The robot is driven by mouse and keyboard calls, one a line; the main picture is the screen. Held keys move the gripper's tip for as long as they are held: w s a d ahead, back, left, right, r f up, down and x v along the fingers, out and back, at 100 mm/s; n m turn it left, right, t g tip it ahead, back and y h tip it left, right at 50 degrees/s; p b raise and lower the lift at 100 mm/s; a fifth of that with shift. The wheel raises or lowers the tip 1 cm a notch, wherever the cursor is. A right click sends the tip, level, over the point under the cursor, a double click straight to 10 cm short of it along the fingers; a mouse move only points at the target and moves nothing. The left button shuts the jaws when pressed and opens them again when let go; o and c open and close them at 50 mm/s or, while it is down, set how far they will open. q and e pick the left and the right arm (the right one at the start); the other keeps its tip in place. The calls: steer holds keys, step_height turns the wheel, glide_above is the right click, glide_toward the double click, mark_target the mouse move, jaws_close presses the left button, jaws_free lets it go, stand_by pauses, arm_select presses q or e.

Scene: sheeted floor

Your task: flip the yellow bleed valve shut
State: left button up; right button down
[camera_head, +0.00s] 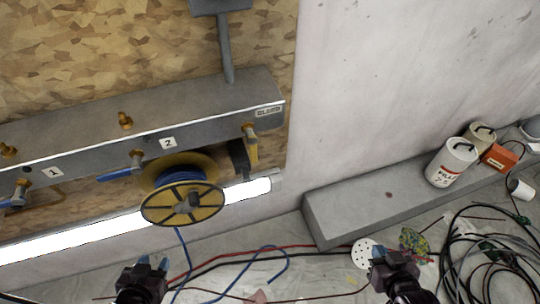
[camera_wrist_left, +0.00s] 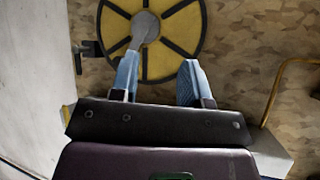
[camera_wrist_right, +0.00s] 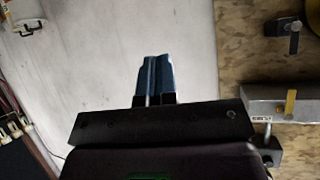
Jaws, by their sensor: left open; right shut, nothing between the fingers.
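The yellow bleed valve handle (camera_head: 252,154) hangs down from a brass fitting at the right end of the grey manifold (camera_head: 200,112), below a small label. A yellow piece by the label, which looks like this handle (camera_wrist_right: 290,102), shows at the right of the right wrist view. My left gripper (camera_head: 150,264) is low and left of the valve; its fingers (camera_wrist_left: 160,72) are open and empty, facing the yellow-and-black reel (camera_wrist_left: 180,12). My right gripper (camera_head: 384,252) is low and right of the valve. Its fingers (camera_wrist_right: 158,76) are shut and empty, apart from the valve.
Blue-handled valves (camera_head: 118,169) line the manifold's lower side. The reel (camera_head: 160,212) juts out left of the yellow handle. A grey ledge (camera_head: 370,200) with white canisters (camera_head: 452,163) stands at right. Cables (camera_head: 490,250) and hoses lie on the sheeted floor.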

steer(key=w+a+r+m+g+y+b, duration=0.3)
steer(key=w+a+r+m+y+b, duration=0.2)
steer(key=w+a+r+y, duration=0.8)
step_height(320, 180, up, 2)
steer(key=shift+w+a+m+y, duration=0.25)
steer(key=shift+w+m+y, duration=0.05)
steer(key=shift+w+y, duration=0.75)
